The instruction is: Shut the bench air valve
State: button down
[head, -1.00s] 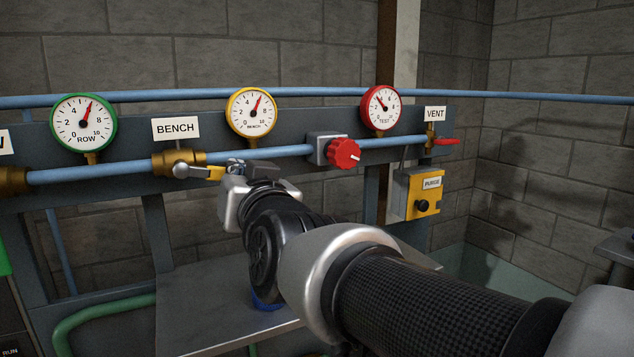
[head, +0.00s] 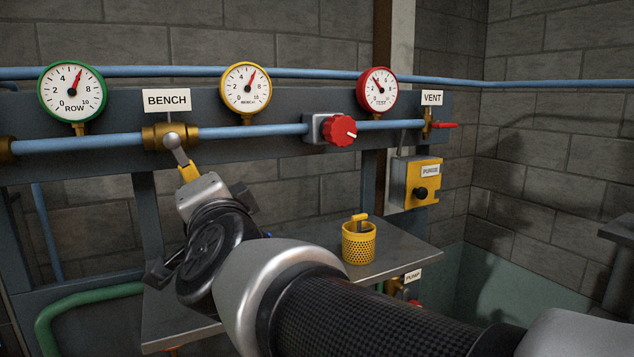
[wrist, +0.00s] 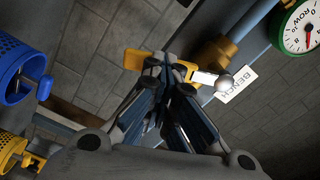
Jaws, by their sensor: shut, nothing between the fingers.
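The BENCH valve (head: 157,138) is a brass body on the blue pipe, under the BENCH sign (head: 167,100). Its metal lever with a yellow grip (head: 188,172) points down and slightly right, across the pipe. In the head view my wrist hides the fingertips.
A red knob (head: 338,131) and a red VENT lever (head: 445,125) are further right on the pipe. A yellow PURGE box (head: 424,182) hangs below. A yellow perforated basket (head: 359,243) stands on the metal shelf (head: 400,252). A blue basket (wrist: 18,75) shows in the wrist view.

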jog(key=shift+s+a+m+b, duration=0.2)
jog(key=shift+a+m, duration=0.25)
jog(key=shift+m, duration=0.35)
jog(key=shift+s+a+m+b, duration=0.1)
jog(key=shift+s+a+m, duration=0.3)
jog(key=shift+m, duration=0.4)
jog(key=shift+s+a+m+b, duration=0.1)
jog(key=shift+s+a+m, duration=0.1)
jog(key=shift+a+m, duration=0.45)
jog(key=shift+d+m, duration=0.1)
jog(key=shift+m, duration=0.15)
jog(key=c, duration=1.7)
grip_release()
jog(key=shift+s+f, duration=0.1)
jog(key=shift+f, duration=0.05)
jog(key=o, duration=0.8)
jog(key=shift+w+a+f, duration=0.3)
jog(key=shift+a, duration=0.05)
jog(key=shift+c, duration=0.2)
jog(key=o, duration=0.7)
jog(key=shift+r, duration=0.1)
jog(key=shift+d, duration=0.1)
